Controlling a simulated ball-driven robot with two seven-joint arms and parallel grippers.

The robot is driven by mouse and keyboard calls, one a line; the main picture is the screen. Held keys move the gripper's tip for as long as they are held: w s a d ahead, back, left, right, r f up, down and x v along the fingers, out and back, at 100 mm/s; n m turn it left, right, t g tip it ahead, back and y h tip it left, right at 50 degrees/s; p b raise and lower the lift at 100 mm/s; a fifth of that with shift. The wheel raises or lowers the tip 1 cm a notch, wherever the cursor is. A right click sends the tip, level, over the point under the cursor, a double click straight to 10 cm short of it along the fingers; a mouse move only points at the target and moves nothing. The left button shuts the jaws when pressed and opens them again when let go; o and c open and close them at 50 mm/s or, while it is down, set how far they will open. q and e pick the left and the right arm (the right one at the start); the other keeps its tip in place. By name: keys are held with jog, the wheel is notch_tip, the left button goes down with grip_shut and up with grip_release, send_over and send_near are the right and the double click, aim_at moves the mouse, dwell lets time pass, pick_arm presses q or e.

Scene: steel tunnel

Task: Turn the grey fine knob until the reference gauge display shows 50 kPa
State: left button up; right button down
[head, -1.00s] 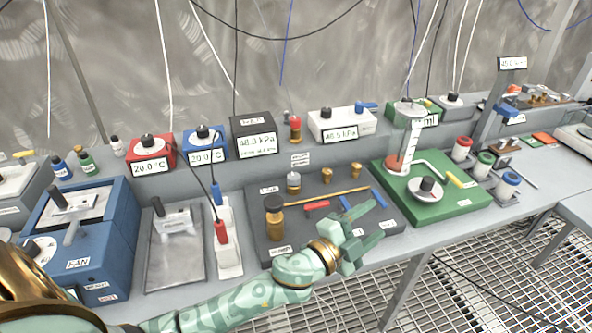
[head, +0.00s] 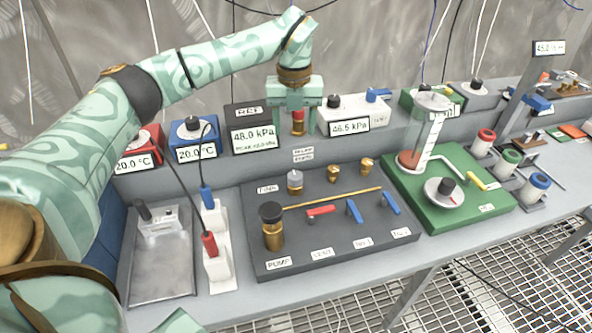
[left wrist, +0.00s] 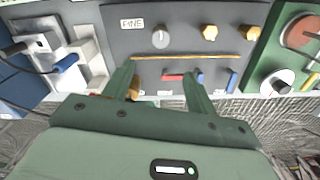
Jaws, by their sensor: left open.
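The grey fine knob (head: 295,181) stands upright at the back left of the dark panel (head: 400,236), beside its FINE label. It also shows in the left wrist view (left wrist: 160,38). The black reference gauge (head: 238,113) on the shelf behind reads 48.0 kPa. My left gripper (head: 296,132) is open and points down in the head view, above and apart from the knob. Its fingers (left wrist: 160,85) hold nothing; in the wrist view the knob lies beyond them. A brass fitting with a red top (head: 298,123) shows between the fingers in the head view. My right gripper is out of view.
The panel carries a brass pump (head: 272,228), a red lever (head: 321,210), two blue levers (head: 354,211) and brass knobs (head: 334,173). A white gauge box (head: 377,112) reads 46.5 kPa. A green base with a cylinder (head: 490,207) stands right. Cables hang left of the panel.

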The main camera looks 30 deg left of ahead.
aim_at(295, 176)
pick_arm(q)
notch_tip(295, 176, down, 15)
jog(key=b, duration=0.4)
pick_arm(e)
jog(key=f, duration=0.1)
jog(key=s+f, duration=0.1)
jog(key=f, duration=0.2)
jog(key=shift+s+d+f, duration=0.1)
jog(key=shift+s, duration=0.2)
pick_arm(q)
jog(key=shift+r, duration=0.1)
jog(key=c, duration=1)
